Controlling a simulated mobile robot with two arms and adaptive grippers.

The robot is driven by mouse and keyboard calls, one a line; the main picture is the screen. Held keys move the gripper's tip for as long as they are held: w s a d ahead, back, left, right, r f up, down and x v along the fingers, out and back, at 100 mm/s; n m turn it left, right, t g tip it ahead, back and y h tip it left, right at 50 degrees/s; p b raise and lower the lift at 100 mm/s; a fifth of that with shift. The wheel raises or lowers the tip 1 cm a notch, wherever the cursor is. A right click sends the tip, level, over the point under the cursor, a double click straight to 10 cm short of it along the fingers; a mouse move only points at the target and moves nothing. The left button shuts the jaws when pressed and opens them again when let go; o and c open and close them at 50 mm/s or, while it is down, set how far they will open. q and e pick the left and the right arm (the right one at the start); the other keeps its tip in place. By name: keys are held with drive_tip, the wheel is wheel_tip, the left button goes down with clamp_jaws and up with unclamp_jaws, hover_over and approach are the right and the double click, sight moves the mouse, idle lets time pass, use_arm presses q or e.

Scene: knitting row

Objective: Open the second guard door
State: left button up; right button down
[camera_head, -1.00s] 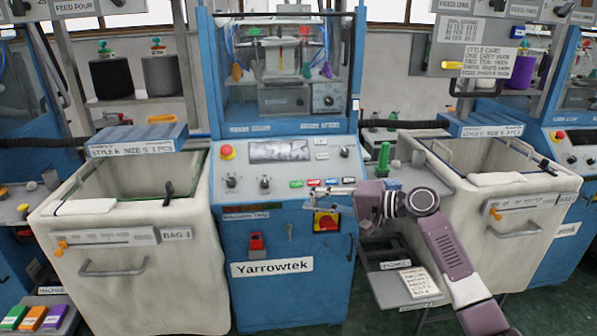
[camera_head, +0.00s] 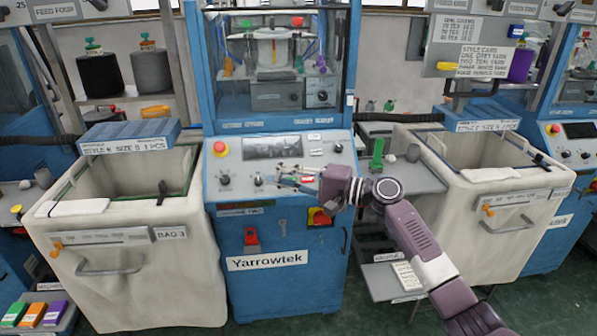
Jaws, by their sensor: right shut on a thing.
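The blue Yarrowtek machine in the middle has a clear, blue-framed guard door (camera_head: 282,112) above its control panel (camera_head: 235,168). The door looks shut, with a small white piece at its right edge. My right gripper (camera_head: 283,178) is over the control panel, below the guard door and apart from it. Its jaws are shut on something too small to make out. The gripper partly hides the panel's coloured buttons. My left gripper is not in view.
Pale fabric bins stand left (camera_head: 130,270) and right (camera_head: 500,222) of the machine. A red emergency button (camera_head: 219,149) sits on the panel's left. A grey side shelf (camera_head: 415,178) with a green post (camera_head: 377,153) is beside my right arm. Another blue machine (camera_head: 572,135) stands far right.

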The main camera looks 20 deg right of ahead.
drive_tip(key=a+p, duration=0.1)
drive_tip(key=a, duration=0.2)
drive_tip(key=shift+s, duration=0.2)
idle(1.6)
